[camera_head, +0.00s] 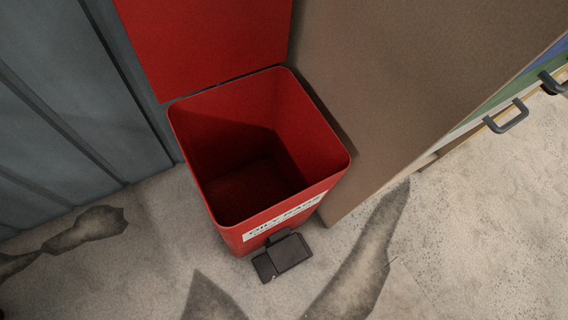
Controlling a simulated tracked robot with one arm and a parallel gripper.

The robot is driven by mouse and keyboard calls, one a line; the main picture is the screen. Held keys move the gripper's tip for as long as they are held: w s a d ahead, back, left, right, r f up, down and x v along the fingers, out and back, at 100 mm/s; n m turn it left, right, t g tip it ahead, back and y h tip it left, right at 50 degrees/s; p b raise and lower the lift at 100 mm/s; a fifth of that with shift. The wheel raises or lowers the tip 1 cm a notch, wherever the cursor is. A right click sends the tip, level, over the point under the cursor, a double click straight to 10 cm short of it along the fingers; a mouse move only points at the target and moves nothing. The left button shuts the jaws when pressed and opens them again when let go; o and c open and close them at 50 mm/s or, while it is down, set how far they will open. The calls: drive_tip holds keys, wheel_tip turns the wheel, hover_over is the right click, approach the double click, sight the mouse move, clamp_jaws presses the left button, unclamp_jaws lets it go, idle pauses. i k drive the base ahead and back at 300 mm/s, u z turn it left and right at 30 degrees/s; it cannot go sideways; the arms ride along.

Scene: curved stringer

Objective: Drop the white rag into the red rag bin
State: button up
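The red rag bin (262,211) stands on the floor in the middle of the view, seen from above. Its red lid (208,40) is raised and leans back toward the grey wall. The bin's mouth is open, and its inside is partly in shadow; I see nothing lying in it. A white label with dark lettering (284,217) is on its front, above a black foot pedal (283,256). The white rag is not in view. My gripper is not in view, so I cannot see whether it holds anything.
A grey ribbed wall (65,90) stands to the left. A brown cabinet side (400,80) stands close to the bin's right. Dark handles (508,117) stick out at the far right. The speckled floor has dark patches (365,255) and is otherwise clear in front.

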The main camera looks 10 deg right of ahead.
sight(259, 201)
drive_tip(key=u, duration=0.3)
drive_tip(key=i, duration=1.3)
drive_tip(key=z, duration=0.45)
